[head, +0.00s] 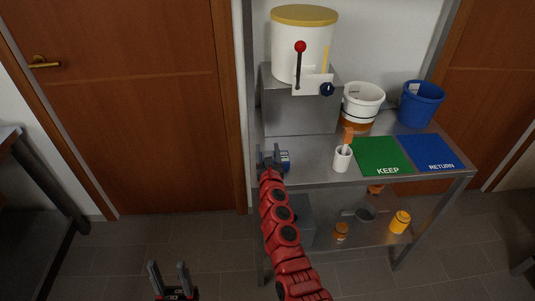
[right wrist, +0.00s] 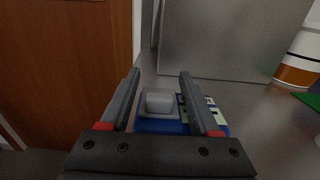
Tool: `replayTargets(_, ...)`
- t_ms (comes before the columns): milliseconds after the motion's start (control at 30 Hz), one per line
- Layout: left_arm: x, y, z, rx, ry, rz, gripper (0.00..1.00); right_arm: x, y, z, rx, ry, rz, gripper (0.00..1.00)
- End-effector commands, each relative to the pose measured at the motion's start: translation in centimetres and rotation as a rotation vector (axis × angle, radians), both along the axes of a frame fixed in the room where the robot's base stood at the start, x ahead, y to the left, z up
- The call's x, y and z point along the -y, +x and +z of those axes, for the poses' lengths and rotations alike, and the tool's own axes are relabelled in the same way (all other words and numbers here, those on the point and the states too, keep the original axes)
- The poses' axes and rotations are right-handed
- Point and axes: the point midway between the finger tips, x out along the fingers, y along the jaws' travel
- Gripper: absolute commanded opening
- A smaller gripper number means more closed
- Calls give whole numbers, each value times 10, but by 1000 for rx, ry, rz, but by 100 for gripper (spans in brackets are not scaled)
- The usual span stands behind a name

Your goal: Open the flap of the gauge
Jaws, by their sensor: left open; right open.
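The gauge (head: 285,159) is a small blue box with a pale marked face, at the left front end of the steel shelf top. In the right wrist view the gauge (right wrist: 172,127) lies below the fingers, and a grey raised block (right wrist: 159,103), perhaps its flap, shows between them. My right gripper (head: 269,157) is open at the gauge's left side; in its wrist view the right gripper (right wrist: 160,78) straddles the grey block. I cannot tell whether the fingers touch it. My left gripper (head: 170,266) is open and empty, low over the floor.
A grey block (head: 290,106) bearing a white tank (head: 302,50) with a red-knobbed lever stands behind the gauge. A white cup (head: 342,160), green KEEP mat (head: 382,156), blue RETURN mat (head: 430,153), white bucket (head: 362,101) and blue bucket (head: 421,105) are to the right.

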Motion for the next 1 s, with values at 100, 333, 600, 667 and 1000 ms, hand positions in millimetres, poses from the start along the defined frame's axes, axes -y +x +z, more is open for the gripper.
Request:
replayTargets(100,0,0,0,0,0,0,50,0,1,0,-1,0,0,62)
replayTargets(333,0,0,0,0,0,0,50,0,1,0,-1,0,0,50)
replayTargets(600,0,0,0,0,0,0,50,0,1,-1,-2,0,0,1)
replayTargets(667,0,0,0,0,0,0,50,0,1,-1,-2,0,0,0)
replayTargets(1000,0,0,14,0,0,0,50,-1,1,4,-20,-3,1,0)
